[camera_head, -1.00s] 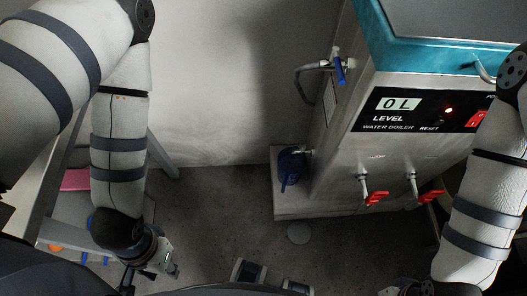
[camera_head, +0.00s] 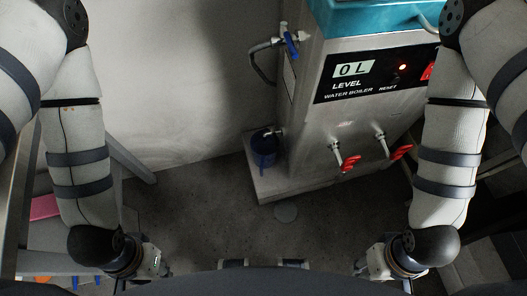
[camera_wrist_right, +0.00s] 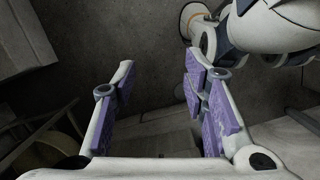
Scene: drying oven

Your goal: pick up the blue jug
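The blue jug (camera_head: 264,148) stands on the low ledge at the foot of the water boiler, on its left side, in the head view. A small outlet meets it near its rim. My left gripper (camera_head: 163,268) is at the lower left of the head view, apart from the jug; its fingers are too small to read. My right gripper (camera_head: 362,264) is at the lower right, also apart from the jug. In the right wrist view my right gripper (camera_wrist_right: 158,70) has its purple-padded fingers spread with nothing between them. The jug does not show there.
The water boiler (camera_head: 345,122) has red-handled taps (camera_head: 350,163) on its front and a blue-handled valve (camera_head: 291,44) on its left side. A pink item (camera_head: 44,207) lies on a shelf at far left. The floor (camera_head: 200,215) before the boiler is mostly clear.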

